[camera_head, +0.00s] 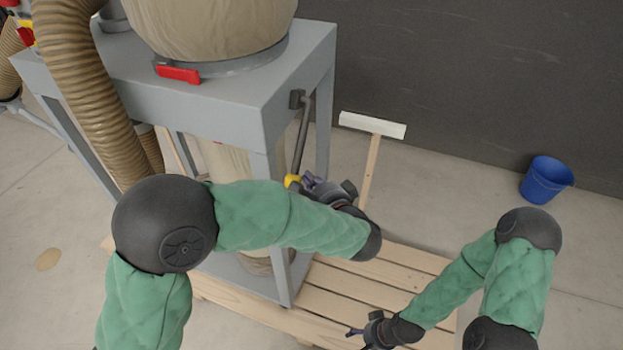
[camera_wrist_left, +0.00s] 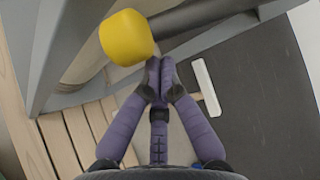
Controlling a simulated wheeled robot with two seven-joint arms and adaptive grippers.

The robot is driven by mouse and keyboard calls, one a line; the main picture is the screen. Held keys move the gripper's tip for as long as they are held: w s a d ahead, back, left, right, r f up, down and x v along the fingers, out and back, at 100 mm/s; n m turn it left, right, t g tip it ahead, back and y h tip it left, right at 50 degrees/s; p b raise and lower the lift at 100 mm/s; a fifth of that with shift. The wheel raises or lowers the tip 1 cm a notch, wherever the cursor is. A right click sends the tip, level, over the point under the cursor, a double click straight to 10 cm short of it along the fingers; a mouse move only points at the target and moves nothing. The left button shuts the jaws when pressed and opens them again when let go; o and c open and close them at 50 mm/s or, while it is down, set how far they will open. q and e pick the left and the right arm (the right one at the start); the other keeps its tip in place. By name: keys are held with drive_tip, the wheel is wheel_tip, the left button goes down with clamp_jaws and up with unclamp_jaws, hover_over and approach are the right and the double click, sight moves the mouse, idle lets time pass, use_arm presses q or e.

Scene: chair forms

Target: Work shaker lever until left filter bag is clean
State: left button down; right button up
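The shaker lever is a dark rod (camera_head: 303,135) on the side of the grey frame, hanging down to a yellow knob (camera_head: 291,181). The knob is large in the left wrist view (camera_wrist_left: 126,38). My left gripper (camera_head: 308,181) is right beside the knob; its purple fingertips (camera_wrist_left: 160,66) are together, just below the rod, with nothing seen between them. I cannot tell whether they touch the lever. A beige filter bag (camera_head: 210,25) stands on the frame, its top out of view. My right gripper (camera_head: 354,333) is low over the pallet, its opening unclear.
The grey steel frame (camera_head: 215,85) stands on a wooden pallet (camera_head: 365,290). A ribbed hose (camera_head: 75,70) runs at left, and a red latch (camera_head: 178,73) is at the bag's base. A white-headed wooden pusher (camera_head: 372,125) and a blue bucket (camera_head: 545,180) are near the dark wall.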

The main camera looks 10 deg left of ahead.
use_arm(q)
drive_tip(key=shift+s+a+r+m+g+p, duration=0.25)
drive_tip(key=shift+s+r+m+g+p, duration=0.65)
drive_tip(key=shift+p, duration=1.4)
drive_tip(key=shift+s+a+r+m+g+p, duration=0.15)
drive_tip(key=shift+s+r+g+p, duration=0.45)
drive_tip(key=shift+s+r+p, duration=1.2)
drive_tip(key=p, duration=0.2)
drive_tip(key=shift+a+f+p, duration=0.15)
drive_tip(key=shift+f+p, duration=0.05)
drive_tip(key=shift+p, duration=0.1)
drive_tip(key=shift+f, duration=0.1)
